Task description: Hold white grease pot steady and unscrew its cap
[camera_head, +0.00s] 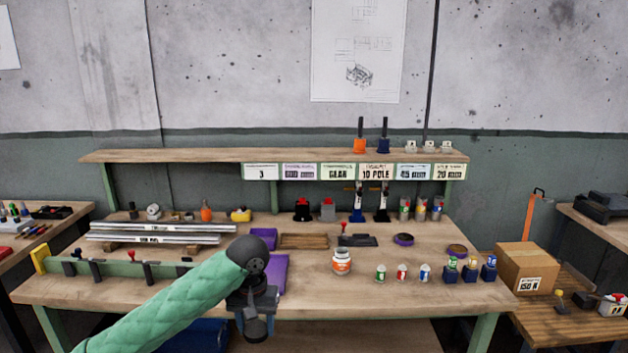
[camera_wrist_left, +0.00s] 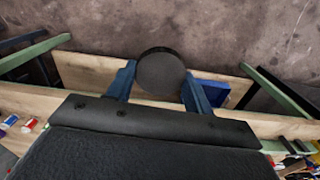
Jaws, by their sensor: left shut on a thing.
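The white grease pot (camera_head: 342,262) stands upright on the workbench, right of its middle, with an orange band on it. It is too small to tell how its cap sits. My left gripper (camera_head: 256,312) is at the bench's front edge, left of the pot and apart from it. In the left wrist view, its two blue fingers (camera_wrist_left: 160,88) are shut on a black round disc-like thing (camera_wrist_left: 160,70). I cannot tell whether this is a cap. My right gripper is not in view.
Small bottles (camera_head: 402,273) and blue-based pieces (camera_head: 470,270) stand right of the pot. Silver rails (camera_head: 165,232) lie at the left. A cardboard box (camera_head: 527,268) is at the right. Bench front between gripper and pot is clear.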

